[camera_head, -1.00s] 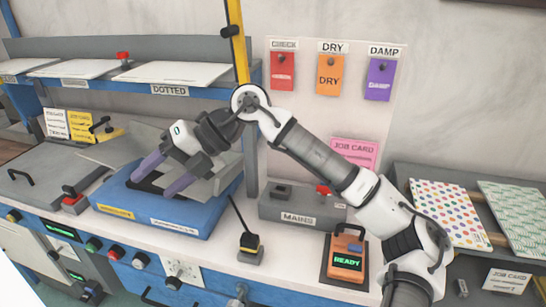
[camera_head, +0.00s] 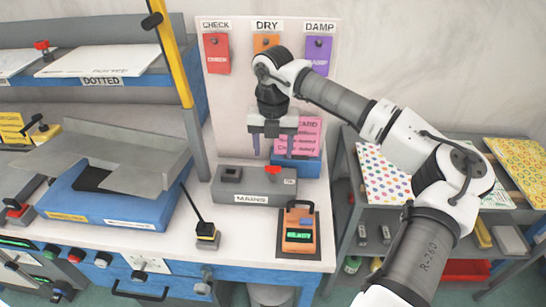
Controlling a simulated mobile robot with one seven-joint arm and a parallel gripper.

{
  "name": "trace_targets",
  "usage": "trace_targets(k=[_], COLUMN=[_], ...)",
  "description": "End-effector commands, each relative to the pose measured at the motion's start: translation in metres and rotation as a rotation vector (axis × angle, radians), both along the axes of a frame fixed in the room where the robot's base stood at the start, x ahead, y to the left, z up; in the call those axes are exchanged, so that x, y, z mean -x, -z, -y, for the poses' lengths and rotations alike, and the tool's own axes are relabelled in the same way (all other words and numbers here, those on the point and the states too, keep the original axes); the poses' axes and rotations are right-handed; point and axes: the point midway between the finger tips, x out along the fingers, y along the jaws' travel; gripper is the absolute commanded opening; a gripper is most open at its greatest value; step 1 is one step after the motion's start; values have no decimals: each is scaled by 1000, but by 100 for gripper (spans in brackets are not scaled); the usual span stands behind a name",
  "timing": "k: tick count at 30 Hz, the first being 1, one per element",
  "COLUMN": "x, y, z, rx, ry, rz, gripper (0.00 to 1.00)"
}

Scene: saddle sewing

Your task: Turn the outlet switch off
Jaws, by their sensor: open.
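A grey box labelled MAINS (camera_head: 225,188) sits on the white bench. A red switch (camera_head: 273,171) is on the right of its top, and a dark fitting (camera_head: 230,172) is on the left. A small tag at the box's right end is too small to read surely. My gripper (camera_head: 273,148) is open and empty, with its fingers pointing down. It shows just above the red switch in the picture, apart from it; its exact depth is hard to tell.
An orange device reading READY (camera_head: 298,232) stands in front of the box at the right. A black lever on a yellow-marked base (camera_head: 207,236) stands at the front left. A blue bin with a pink job card (camera_head: 298,168) is behind the box. A yellow post (camera_head: 174,50) rises at the left.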

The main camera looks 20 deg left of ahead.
Motion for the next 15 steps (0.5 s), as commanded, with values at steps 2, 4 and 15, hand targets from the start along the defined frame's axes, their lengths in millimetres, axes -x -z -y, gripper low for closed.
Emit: trace_targets(k=[2,4,15], x=[1,1,0], y=[13,25,53], z=[0,0,-1], rx=[-1,-1,-2], ry=[-1,-2,-1], rz=[-4,-3,0], gripper=[60,60,60])
